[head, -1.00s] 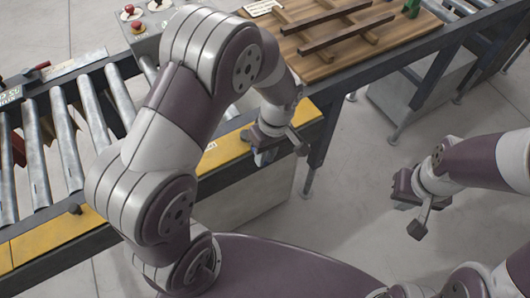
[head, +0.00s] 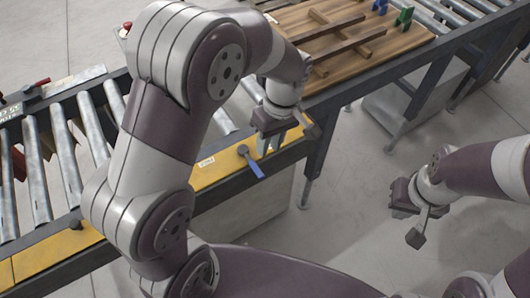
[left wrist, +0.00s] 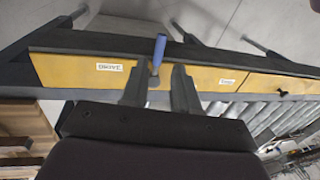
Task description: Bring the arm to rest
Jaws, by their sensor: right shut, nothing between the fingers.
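My left gripper (head: 270,143) hangs over the conveyor's yellow front rail in the head view. In the left wrist view its two fingers (left wrist: 159,88) stand apart with nothing held between them. A lever with a blue handle (head: 252,164) sits on the yellow rail, just left of and below the gripper in the head view. It also shows in the left wrist view (left wrist: 159,50), beyond the fingertips and apart from them. My right gripper (head: 417,230) is shut and empty over the bare floor at the right.
The roller conveyor (head: 65,160) runs from lower left to upper right. A wooden board (head: 395,45) with dark crossed slats (head: 340,45), a green block (head: 404,17) and a blue block (head: 380,6) lies on it. A label marked DRIVE (left wrist: 110,67) is on the yellow rail. Floor is clear between the grippers.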

